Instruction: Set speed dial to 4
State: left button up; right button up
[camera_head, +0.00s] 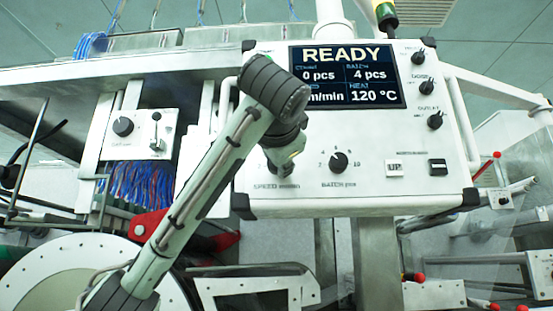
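The white control panel (375,190) fills the middle of the head view. The label "SPEED m/min" shows at its lower left, but the speed dial above that label is hidden behind my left arm. My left gripper (284,165) is at the panel in front of the dial's place. Its fingers are too hidden to tell open from shut, or whether they touch the dial. The display (348,76) reads READY, with the speed number covered by my arm and only "m/min" showing. My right gripper is not in view.
The black batch dial (338,162) is right of my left gripper. Three more knobs line the panel's right edge, including one at the top (418,58). A push button marked UP (394,169) and a black switch (438,167) are lower right.

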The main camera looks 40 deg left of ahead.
pick_arm(q)
jog(key=o, duration=1.2)
jog(key=shift+c, duration=0.2)
jog(key=v, duration=1.2)
jog(key=shift+f, duration=0.1)
